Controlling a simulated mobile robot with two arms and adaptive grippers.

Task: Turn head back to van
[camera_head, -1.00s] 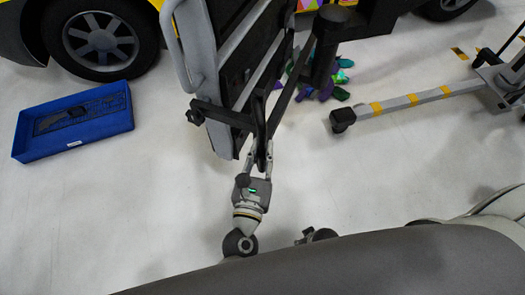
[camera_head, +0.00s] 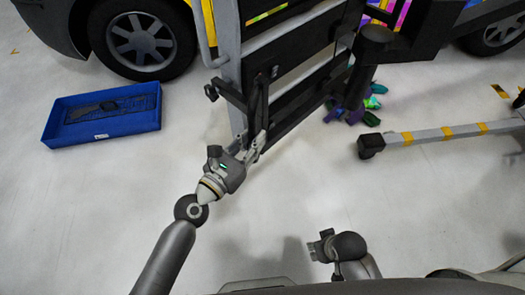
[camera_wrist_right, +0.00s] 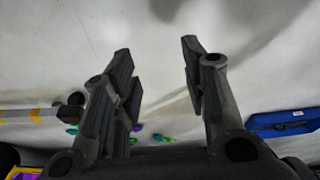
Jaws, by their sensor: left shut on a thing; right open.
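The van shows at the top of the head view, with a dark wheel (camera_head: 138,38) at upper left and another wheel (camera_head: 497,32) at upper right. Its upper body is cut off. My left gripper (camera_head: 249,142) is shut on the lower end of a black bar (camera_head: 258,108), part of a dark frame with a grey upright (camera_head: 230,65) standing in front of the van. My right gripper (camera_head: 318,247) is low in the head view, apart from everything. In the right wrist view its fingers (camera_wrist_right: 163,75) are spread, with only floor between them.
A blue tray (camera_head: 103,137) with a dark tool in it lies on the floor at left. A grey leg with yellow bands (camera_head: 430,135) lies at right. The pale floor in front is clear.

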